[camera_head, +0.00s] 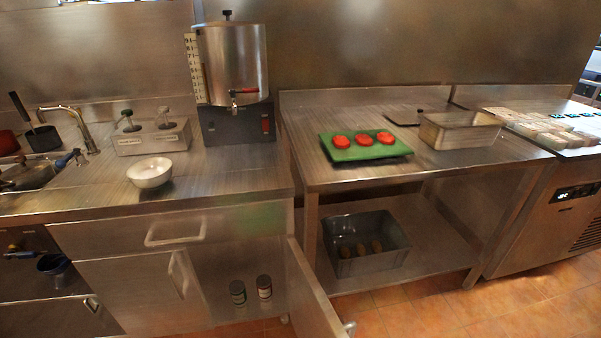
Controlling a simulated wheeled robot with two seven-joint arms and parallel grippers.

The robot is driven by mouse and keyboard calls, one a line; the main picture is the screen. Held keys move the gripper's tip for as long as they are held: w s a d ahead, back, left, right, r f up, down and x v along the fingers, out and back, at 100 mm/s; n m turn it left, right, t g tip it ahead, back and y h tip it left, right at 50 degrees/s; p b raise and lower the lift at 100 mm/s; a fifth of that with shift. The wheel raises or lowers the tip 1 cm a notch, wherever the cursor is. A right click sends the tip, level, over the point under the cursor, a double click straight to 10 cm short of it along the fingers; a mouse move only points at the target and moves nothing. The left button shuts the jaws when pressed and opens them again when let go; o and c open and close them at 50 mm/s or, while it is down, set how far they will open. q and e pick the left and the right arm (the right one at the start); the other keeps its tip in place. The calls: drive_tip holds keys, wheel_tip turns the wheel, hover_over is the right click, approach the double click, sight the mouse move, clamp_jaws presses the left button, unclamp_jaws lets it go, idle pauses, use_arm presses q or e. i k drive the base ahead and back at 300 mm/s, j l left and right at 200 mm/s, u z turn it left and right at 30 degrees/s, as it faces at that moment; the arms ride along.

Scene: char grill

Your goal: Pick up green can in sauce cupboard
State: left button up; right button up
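The sauce cupboard (212,262) is the lower right compartment of the counter, and its door (318,300) stands open to the right. Two small cans stand upright inside, side by side and apart. The left can (238,293) looks dark green with a pale band. The right can (264,287) has a reddish label. Neither of my grippers can be made out in the head view, and nothing is seen holding either can.
A drawer (180,229) above the cupboard is shut. The counter holds a white bowl (150,173) and a steel dispenser (232,65). Right of the open door, a table carries a green tray (398,150) with red slices; a grey bin (368,266) sits on its lower shelf.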

sight(238, 290)
drive_tip(key=i+l+u, duration=0.1)
drive_tip(key=l+u, duration=0.25)
drive_tip(key=l, duration=0.25)
drive_tip(key=l+u, duration=0.4)
drive_tip(key=l, duration=0.2)
drive_tip(key=l+u, duration=0.35)
drive_tip(key=l, duration=0.3)
drive_tip(key=k+l+u, duration=0.15)
drive_tip(key=k, duration=0.25)
drive_tip(key=i, duration=0.75)
